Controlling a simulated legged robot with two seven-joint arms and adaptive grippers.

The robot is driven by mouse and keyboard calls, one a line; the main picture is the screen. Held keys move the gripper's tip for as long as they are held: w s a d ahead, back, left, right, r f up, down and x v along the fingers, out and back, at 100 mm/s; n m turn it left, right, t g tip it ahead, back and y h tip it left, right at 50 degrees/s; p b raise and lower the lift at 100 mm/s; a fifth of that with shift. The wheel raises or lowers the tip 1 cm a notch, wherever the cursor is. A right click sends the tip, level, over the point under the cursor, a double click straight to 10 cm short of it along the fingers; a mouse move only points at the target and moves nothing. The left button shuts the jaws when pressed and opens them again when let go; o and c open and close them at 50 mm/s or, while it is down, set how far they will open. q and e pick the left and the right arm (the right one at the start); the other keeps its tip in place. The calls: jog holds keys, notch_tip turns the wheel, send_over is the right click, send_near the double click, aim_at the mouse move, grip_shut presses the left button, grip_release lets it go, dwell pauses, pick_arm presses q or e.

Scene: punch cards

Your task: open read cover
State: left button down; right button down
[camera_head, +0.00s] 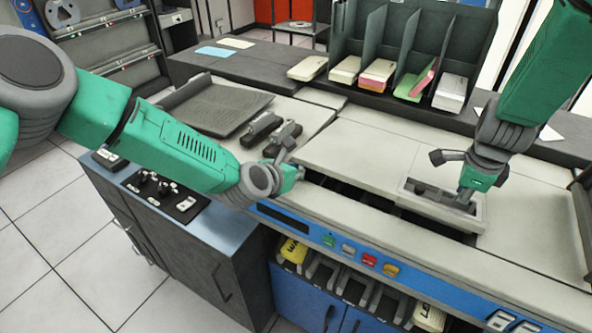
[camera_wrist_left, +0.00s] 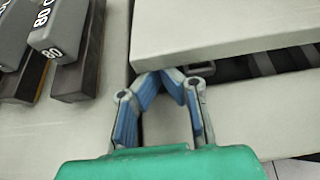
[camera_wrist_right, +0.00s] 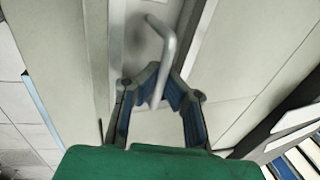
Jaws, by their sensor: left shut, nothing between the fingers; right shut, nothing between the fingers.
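The light grey cover panel (camera_head: 365,145) lies over the middle of the card machine, and I take it to be the read cover. A dark gap with inner parts shows along its front edge. My left gripper (camera_head: 299,172) is shut and empty at the panel's front left corner. In the left wrist view its fingertips (camera_wrist_left: 165,74) meet beside the panel's corner (camera_wrist_left: 210,30). My right gripper (camera_head: 464,198) is shut and empty over a recessed tray (camera_head: 480,218) on the right. In the right wrist view a bent metal handle (camera_wrist_right: 168,45) overlaps its fingertips (camera_wrist_right: 160,70); I cannot tell if they touch.
Dark blocks (camera_head: 262,128) stand left of the panel, near a ribbed dark tray (camera_head: 218,105). A rack (camera_head: 405,40) with card stacks stands behind. Coloured buttons (camera_head: 369,260) line the front rail. The panel top is clear.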

pick_arm(q)
jog(key=shift+w+d+r, duration=0.1)
jog(key=shift+r, duration=0.7)
pick_arm(e)
jog(key=shift+s+f, duration=0.15)
jog(key=shift+s, duration=0.25)
jog(key=c, duration=1.7)
grip_release()
jog(key=shift+a, duration=0.1)
